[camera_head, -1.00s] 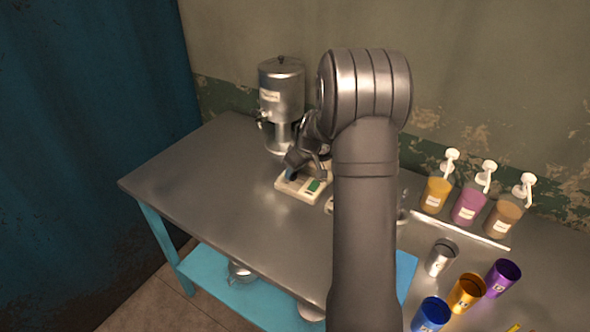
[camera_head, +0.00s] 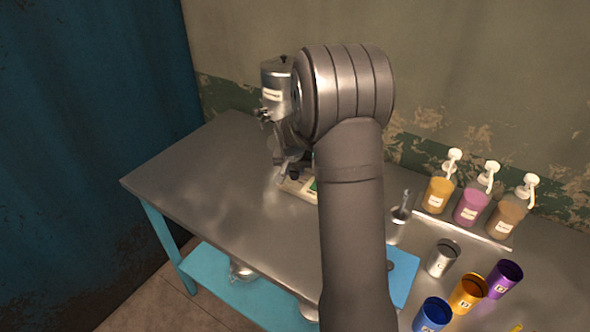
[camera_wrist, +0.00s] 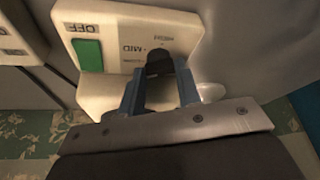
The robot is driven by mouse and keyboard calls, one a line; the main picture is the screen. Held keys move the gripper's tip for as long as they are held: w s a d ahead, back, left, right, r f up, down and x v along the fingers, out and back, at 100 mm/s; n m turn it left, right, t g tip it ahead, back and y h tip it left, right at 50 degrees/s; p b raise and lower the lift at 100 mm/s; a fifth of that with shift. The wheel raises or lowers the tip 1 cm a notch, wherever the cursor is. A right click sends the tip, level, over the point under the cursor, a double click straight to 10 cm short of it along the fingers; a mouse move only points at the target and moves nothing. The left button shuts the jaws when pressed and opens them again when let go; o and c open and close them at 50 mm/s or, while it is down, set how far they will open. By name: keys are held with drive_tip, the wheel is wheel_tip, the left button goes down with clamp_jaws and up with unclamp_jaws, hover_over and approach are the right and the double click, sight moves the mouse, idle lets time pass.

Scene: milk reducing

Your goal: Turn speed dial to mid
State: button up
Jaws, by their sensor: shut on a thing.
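The speed dial (camera_wrist: 160,64) is a dark knob on a cream control panel (camera_wrist: 112,22) in the wrist view. The word MID and a smaller, blurred label are printed beside it. My gripper (camera_wrist: 160,78) has its two blue-grey fingers on either side of the knob and is shut on it. The fingers hide part of the dial, so its exact pointing cannot be told. In the head view, my gripper (camera_head: 287,170) is over the cream panel (camera_head: 297,187), and my arm covers much of it.
A green switch (camera_wrist: 88,54) with OFF above it is on the same panel. A metal dispenser (camera_head: 277,82) stands behind, partly covered by my arm. Pump bottles (camera_head: 472,205) and several cups (camera_head: 467,292) are at right. The left tabletop (camera_head: 200,175) is clear.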

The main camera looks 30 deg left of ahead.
drive_tip(key=m, duration=0.2)
drive_tip(key=m+h, duration=0.2)
drive_tip(key=m, duration=0.1)
drive_tip(key=shift+a+m, duration=0.25)
drive_tip(key=shift+m, duration=0.05)
drive_tip(key=m+h, duration=0.1)
drive_tip(key=m, duration=0.1)
drive_tip(key=m+h, duration=0.1)
drive_tip(key=m, duration=0.2)
drive_tip(key=shift+a, duration=0.2)
drive_tip(key=shift+m, duration=0.3)
drive_tip(key=o, duration=0.7)
drive_tip(key=v, duration=1.7)
drive_tip(key=shift+a+r, duration=0.2)
drive_tip(key=shift+a, duration=0.05)
drive_tip(key=shift+w+f, duration=0.1)
drive_tip(key=shift+w, duration=0.1)
